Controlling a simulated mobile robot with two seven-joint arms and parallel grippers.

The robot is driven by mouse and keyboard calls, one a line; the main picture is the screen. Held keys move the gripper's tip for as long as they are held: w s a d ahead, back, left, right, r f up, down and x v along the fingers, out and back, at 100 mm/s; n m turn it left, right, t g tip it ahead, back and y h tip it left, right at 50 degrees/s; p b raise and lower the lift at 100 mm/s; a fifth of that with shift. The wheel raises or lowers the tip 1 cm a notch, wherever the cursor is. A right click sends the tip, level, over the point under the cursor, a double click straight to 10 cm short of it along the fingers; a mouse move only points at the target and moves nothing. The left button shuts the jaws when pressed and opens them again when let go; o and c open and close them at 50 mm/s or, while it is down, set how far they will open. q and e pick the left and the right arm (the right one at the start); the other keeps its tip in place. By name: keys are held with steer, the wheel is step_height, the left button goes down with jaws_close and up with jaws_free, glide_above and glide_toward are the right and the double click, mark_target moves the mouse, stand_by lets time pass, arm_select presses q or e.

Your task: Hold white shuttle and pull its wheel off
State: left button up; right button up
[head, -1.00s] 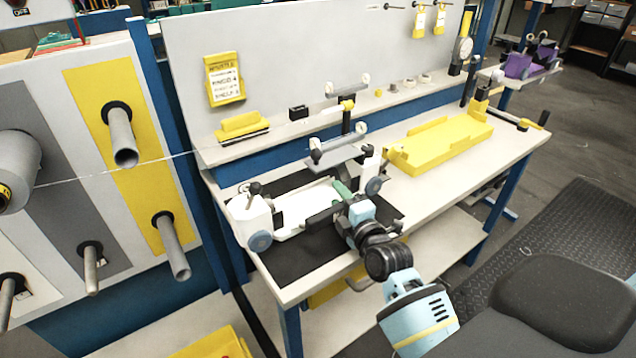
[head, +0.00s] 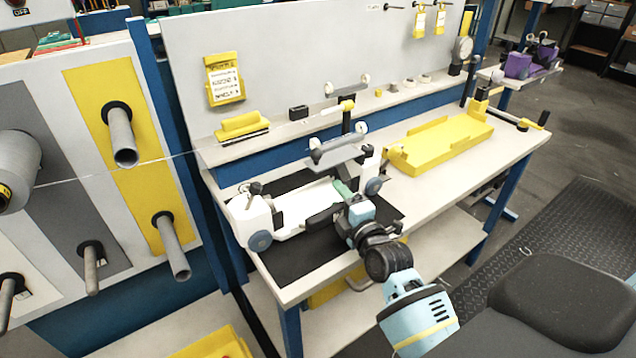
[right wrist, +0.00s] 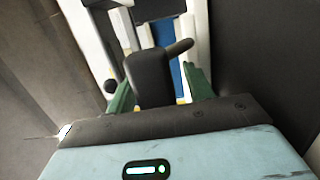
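The white shuttle (head: 292,208) lies on the black mat on the bench. Its white left end (head: 248,220) carries a grey-blue wheel (head: 260,241) on the near side. Another grey-blue wheel (head: 374,187) shows at its right end. My right gripper (head: 340,190) is over the shuttle's right part; its arm hides some of the body. In the right wrist view, the green fingers of this gripper (right wrist: 160,92) stand apart on either side of a dark rounded block (right wrist: 152,75). A gap shows between the block and the right finger. My left gripper is not in view.
A grey shuttle-like part (head: 336,153) stands on a post just behind. A yellow tray (head: 440,145) sits to the right on the bench. A rack of grey spool pegs (head: 122,140) stands at left, with a thread running to the back panel. The bench's front right is clear.

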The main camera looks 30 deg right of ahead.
steer(key=shift+s, duration=0.1)
steer(key=s, duration=1.1)
steer(key=shift+s+a, duration=0.4)
steer(key=shift+a, duration=0.05)
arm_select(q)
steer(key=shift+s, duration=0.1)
